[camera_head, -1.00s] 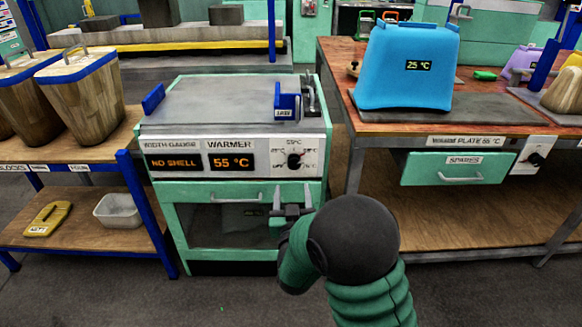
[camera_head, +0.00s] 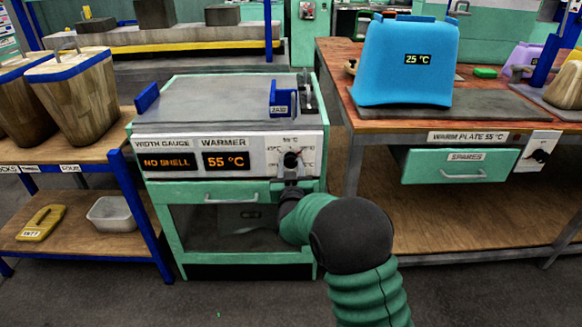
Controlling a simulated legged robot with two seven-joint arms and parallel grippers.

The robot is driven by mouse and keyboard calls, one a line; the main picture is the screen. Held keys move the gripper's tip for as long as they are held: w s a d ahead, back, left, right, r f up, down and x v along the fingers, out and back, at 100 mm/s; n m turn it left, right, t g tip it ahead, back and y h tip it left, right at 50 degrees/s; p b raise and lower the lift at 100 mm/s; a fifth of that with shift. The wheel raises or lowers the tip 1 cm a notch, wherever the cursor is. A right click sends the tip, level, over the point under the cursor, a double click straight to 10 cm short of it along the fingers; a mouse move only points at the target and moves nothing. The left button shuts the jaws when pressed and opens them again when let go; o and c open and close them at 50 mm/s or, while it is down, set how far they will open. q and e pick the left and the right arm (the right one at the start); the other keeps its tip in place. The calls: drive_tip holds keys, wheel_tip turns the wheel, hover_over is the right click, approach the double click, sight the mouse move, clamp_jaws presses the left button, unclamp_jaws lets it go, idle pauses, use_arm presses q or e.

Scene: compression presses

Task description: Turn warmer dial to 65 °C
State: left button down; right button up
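The warmer (camera_head: 165,190) is a green cabinet with a white front panel. Its orange display (camera_head: 226,161) reads 55 °C under the label WARMER. The black warmer dial (camera_head: 291,159) is at the right of the panel, with small temperature marks around it that are too small to read surely. My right gripper (camera_head: 291,176) is at the dial, just at its lower side. Its fingers are small and partly hidden by the wrist, so I cannot tell whether they are open or shut on the dial. My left gripper is not in view.
The width gauge display (camera_head: 170,162) reads NO SHELL. A blue jaw (camera_head: 283,97) stands on the cabinet top. A drawer handle (camera_head: 232,198) lies below the panel. A wooden bench with a blue shell (camera_head: 405,75) is at right; a shelf with wooden blocks (camera_head: 80,95) is at left.

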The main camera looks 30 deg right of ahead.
clamp_jaws()
drive_tip(key=shift+m, duration=0.5)
drive_tip(key=o, duration=0.6)
unclamp_jaws()
drive_tip(key=shift+s+a, duration=0.1)
drive_tip(key=p+v, duration=0.5)
drive_tip(key=v, duration=1.1)
drive_tip(key=shift+s+a+f, duration=0.1)
drive_tip(key=shift+s+a, duration=0.15)
drive_tip(key=shift+a, duration=0.05)
